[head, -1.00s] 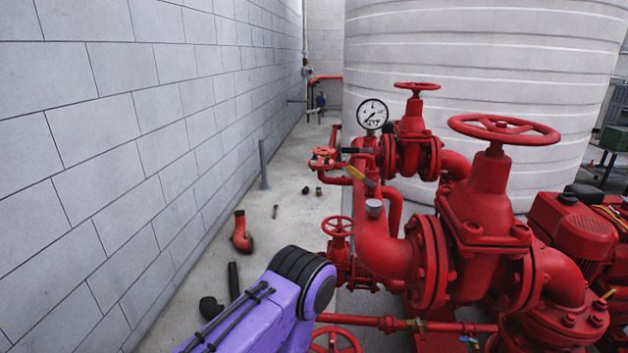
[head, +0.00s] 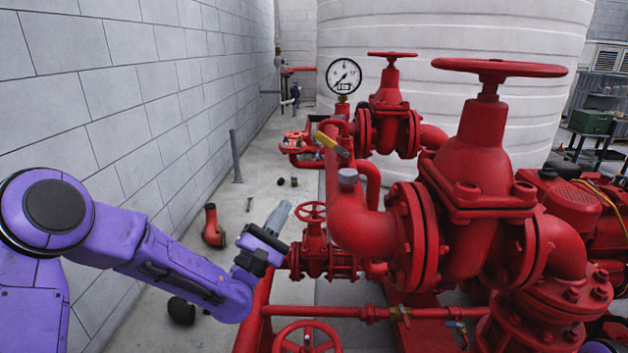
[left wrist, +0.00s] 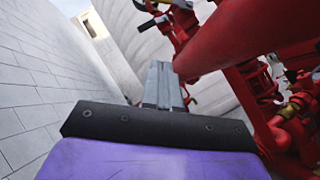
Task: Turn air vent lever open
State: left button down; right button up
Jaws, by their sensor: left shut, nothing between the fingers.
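A lever with a yellow handle (head: 332,144) sits on the red pipework below the round pressure gauge (head: 343,77); I take it for the air vent lever, though no label is readable. My left gripper (head: 280,213) is shut and empty, pointing up and forward. In the picture it is below and left of the lever, clearly apart from it, beside a small red handwheel (head: 311,211). In the left wrist view the grey fingers (left wrist: 162,82) lie together, with red pipes to their right. I cannot make out the lever clearly there. My right gripper is not in view.
Large red pipes and gate valves with a big handwheel (head: 498,68) fill the middle and right. A grey block wall (head: 120,100) runs along the left. Loose fittings, including a red elbow (head: 212,228), lie on the floor between wall and pipes.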

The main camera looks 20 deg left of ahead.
aim_at(332, 145)
pick_arm(q)
jog(key=w+d+r+p, duration=0.4)
jog(key=w+r+p, duration=0.2)
jog(key=w+r, duration=0.2)
notch_tip(332, 145, up, 2)
jog(key=shift+w+d+r, duration=0.2)
jog(key=shift+w+d, duration=0.05)
jog(key=shift+d, duration=0.05)
